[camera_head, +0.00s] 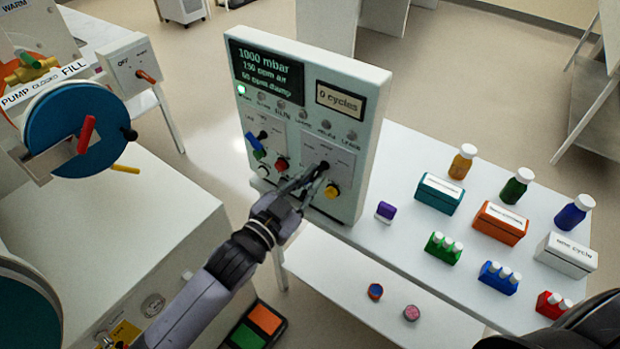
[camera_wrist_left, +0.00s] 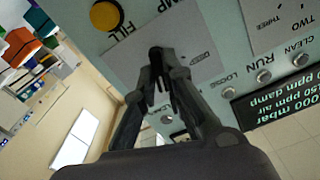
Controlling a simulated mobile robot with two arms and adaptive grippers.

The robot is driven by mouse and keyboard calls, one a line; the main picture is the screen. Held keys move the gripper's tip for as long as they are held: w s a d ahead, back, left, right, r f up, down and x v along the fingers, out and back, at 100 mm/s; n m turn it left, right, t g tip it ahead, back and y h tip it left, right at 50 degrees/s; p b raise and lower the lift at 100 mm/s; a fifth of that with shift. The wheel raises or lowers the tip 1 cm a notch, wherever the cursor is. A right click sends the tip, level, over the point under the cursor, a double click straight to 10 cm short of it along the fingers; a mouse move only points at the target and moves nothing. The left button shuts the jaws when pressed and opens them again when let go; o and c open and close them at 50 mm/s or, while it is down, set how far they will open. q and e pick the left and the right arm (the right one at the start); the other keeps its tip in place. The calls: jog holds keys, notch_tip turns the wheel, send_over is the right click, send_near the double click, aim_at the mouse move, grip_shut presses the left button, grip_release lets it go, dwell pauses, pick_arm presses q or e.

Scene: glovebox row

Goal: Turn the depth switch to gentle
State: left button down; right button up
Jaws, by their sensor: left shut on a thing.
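The pale green control panel (camera_head: 352,130) stands upright on the white table. It has two white switch plates. The switch with a black knob (camera_head: 324,165) is on the right-hand plate, and the plate (camera_wrist_left: 196,62) also shows in the left wrist view. Its small lettering is too blurred to read surely. My left gripper (camera_head: 318,172) is at this knob, shut on it. In the left wrist view the fingertips (camera_wrist_left: 158,62) meet around the dark knob, which they mostly hide. Which way the knob points I cannot tell. My right gripper is not in view.
A yellow button (camera_head: 332,191) sits just below the switch. Bottles, boxes and a purple item (camera_head: 385,211) stand on the table (camera_head: 400,150) at right.

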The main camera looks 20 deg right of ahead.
pick_arm(q)
jog(key=c, duration=1.7)
grip_release()
jog(key=v, duration=1.2)
jog(key=shift+s, duration=0.1)
